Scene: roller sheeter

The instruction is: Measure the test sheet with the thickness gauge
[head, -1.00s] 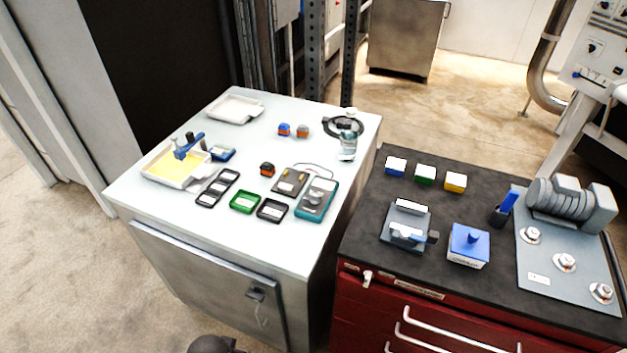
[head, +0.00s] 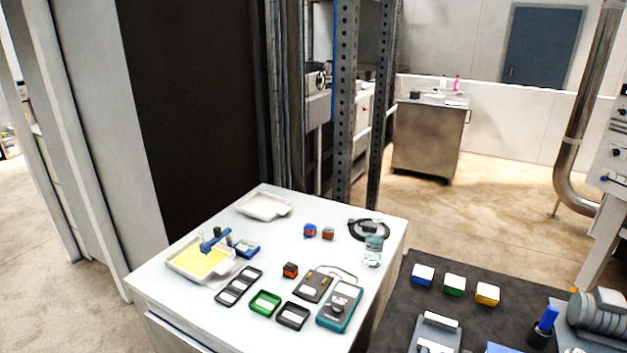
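A teal-edged handheld meter (head: 340,306) lies at the front right of the white cabinet top, with a dark flat unit (head: 313,285) and a thin cable beside it. A white tray (head: 172,268) at the left holds a yellow sheet or layer (head: 205,264), with a blue-handled tool (head: 214,240) resting over it. A grey device with a pale top (head: 440,322) stands on the dark bench, cut off by the bottom edge. I cannot tell for sure which of these is the thickness gauge or the test sheet. Neither of my grippers shows.
The white cabinet top (head: 240,325) also holds an empty white tray (head: 264,206), a green tray (head: 265,302), dark trays, small orange and blue blocks and a clear jar (head: 373,251). Blue, green and yellow boxes (head: 487,294) stand on the dark bench (head: 400,318). A perforated post (head: 345,110) rises behind.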

